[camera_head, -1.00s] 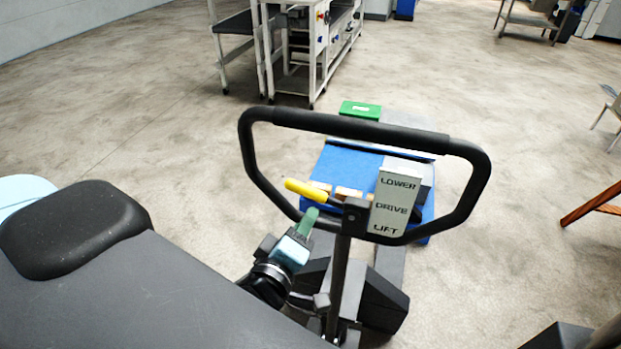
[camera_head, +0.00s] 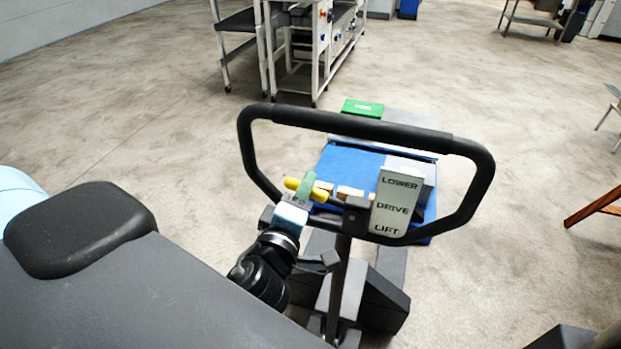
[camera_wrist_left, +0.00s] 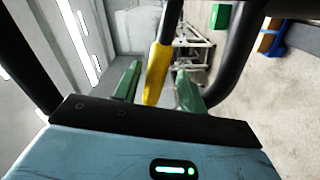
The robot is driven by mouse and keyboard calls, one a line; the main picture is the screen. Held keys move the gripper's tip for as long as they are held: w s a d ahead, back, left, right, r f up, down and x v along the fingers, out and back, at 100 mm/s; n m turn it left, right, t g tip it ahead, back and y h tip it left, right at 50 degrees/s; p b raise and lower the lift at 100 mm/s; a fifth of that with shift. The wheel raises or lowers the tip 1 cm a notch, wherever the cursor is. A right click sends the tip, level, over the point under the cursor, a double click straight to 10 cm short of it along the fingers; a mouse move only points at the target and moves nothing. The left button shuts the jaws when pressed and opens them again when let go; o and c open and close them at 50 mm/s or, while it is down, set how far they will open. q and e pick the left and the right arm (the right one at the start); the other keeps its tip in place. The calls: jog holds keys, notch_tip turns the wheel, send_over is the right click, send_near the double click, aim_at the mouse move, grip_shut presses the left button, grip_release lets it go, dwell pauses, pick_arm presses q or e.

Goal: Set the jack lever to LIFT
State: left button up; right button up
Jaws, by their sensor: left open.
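The jack lever has a yellow grip (camera_head: 319,194) and a dark stem that meets the handle post beside the label plate (camera_head: 395,206). The plate reads LOWER, DRIVE and LIFT from top to bottom. The lever points left and slightly up from its pivot. My left gripper (camera_head: 306,186) is open at the yellow grip, inside the black loop handle (camera_head: 361,127). In the left wrist view the yellow grip (camera_wrist_left: 157,74) lies between the two green fingers (camera_wrist_left: 157,84), with gaps visible beside it. One finger partly hides the grip in the head view. My right gripper is out of view.
The loop handle's left side runs close to my left gripper. Beyond the handle stand a blue load (camera_head: 350,165) and a green box (camera_head: 362,108). A white-framed machine (camera_head: 318,45) stands farther back. The floor at left is open.

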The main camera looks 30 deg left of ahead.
pick_arm(q)
jog(key=shift+r+p+x, duration=0.15)
jog(key=shift+x, duration=0.75)
jog(key=shift+r+p+x, duration=0.15)
jog(key=shift+r+x, duration=0.05)
jog(key=shift+x, duration=0.7)
grip_shut()
